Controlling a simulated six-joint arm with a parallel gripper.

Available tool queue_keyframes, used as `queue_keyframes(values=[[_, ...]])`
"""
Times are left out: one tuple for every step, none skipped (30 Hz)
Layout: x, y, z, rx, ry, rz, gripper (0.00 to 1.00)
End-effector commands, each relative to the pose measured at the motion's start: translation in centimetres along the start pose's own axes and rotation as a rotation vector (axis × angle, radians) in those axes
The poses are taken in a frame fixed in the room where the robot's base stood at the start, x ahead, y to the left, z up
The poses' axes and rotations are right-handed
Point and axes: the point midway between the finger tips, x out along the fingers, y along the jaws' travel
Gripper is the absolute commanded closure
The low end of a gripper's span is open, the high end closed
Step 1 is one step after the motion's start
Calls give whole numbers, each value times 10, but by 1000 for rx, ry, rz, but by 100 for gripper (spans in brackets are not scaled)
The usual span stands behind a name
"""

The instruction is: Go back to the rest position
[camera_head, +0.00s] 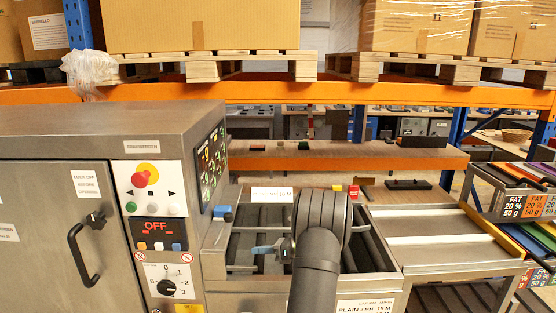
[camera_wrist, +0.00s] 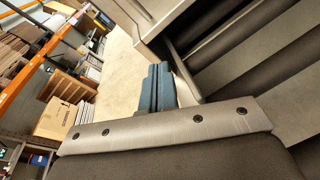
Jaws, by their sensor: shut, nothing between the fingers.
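My gripper (camera_wrist: 160,72) shows in the wrist view as two blue-grey fingers side by side, shut with nothing between them. They point toward the upper part of that picture, beside a metal frame edge and over a pale floor. In the head view my dark arm rises from the bottom centre over the metal roller tray (camera_head: 385,283). My gripper (camera_head: 258,250) shows there as a small blue-grey shape pointing left, above the tray's left part. The arm's wide rounded link hides part of the rollers.
The tray cleaner (camera_head: 60,140) stands at the left, with a door handle, a red button and a display reading OFF. A lower metal conveyor (camera_head: 440,228) lies to the right. Shelves with boxed pallets (camera_head: 200,62) stand behind. Colored bins (camera_head: 520,190) are at the far right.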

Motion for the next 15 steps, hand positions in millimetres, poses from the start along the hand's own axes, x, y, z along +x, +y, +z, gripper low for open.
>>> queue_keyframes(values=[[-4,0,-11,4,1,-1,100],[-5,0,-17,5,1,-2,100],[-9,0,-23,4,1,-3,100],[-12,0,-28,3,1,-3,100],[-16,0,-30,2,1,-4,100],[-24,0,-28,-1,2,-5,100],[-29,0,-28,-2,2,-4,100],[-33,0,-28,-1,3,-4,100],[-38,0,-28,-1,3,-4,100],[-41,0,-28,-1,3,-4,100],[-44,0,-28,-1,3,-4,100],[-47,0,-28,-1,3,-3,100],[-49,0,-28,0,3,-3,100],[-51,0,-28,0,4,-2,100],[-52,0,-28,0,4,-2,100]])
